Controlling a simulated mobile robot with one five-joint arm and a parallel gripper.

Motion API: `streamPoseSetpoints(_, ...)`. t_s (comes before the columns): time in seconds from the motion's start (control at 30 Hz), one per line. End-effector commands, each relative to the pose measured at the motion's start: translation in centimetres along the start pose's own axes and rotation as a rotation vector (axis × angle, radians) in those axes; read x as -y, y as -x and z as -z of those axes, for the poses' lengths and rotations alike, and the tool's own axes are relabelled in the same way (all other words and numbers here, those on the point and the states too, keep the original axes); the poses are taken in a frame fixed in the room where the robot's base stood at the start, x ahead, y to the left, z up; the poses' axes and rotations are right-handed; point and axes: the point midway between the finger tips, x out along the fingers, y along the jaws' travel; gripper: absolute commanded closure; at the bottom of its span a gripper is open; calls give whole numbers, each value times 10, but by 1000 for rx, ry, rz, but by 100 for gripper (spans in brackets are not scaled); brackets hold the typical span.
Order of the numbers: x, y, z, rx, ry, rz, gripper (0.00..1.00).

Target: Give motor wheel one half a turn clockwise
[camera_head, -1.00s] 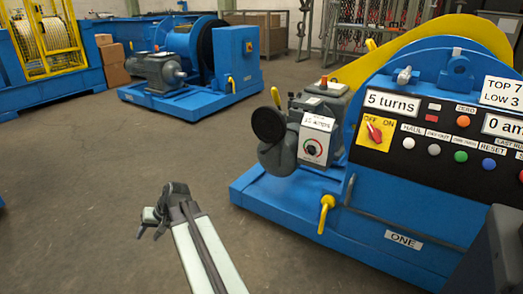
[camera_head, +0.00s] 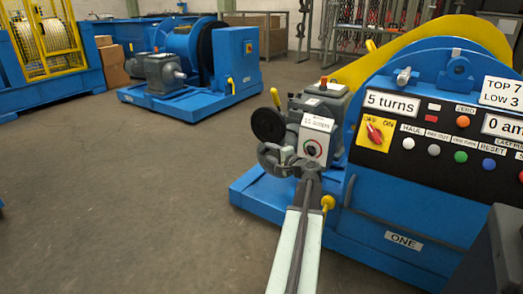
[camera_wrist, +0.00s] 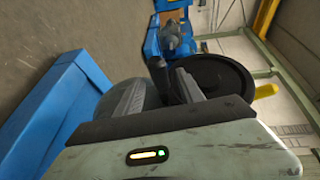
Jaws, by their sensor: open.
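Motor wheel one is the black round handwheel (camera_head: 268,124) on the left end of the grey motor on the blue machine marked ONE. In the wrist view the black wheel (camera_wrist: 222,80) lies just beyond and right of my fingers. A dark peg-like handle (camera_wrist: 158,72) shows between the fingertips; I cannot tell whether they touch it. My gripper (camera_head: 277,158) is just below the wheel in the head view, in front of the motor's lower part. It also shows in the wrist view (camera_wrist: 160,80), open, its fingers apart.
A yellow lever (camera_head: 327,203) stands close to my arm. The control panel (camera_head: 440,140) reads "5 turns". Open floor (camera_head: 130,190) lies to the left. Another blue machine (camera_head: 190,65) stands behind.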

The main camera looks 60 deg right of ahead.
Motion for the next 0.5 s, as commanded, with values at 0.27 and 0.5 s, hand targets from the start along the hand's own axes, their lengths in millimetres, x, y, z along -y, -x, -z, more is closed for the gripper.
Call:
streamPoseSetpoints(0.27, -1, -54, 0, 2, 2, -1, 55)
streamPoseSetpoints(0.5, 0, -62, -2, 2, 2, -1, 55)
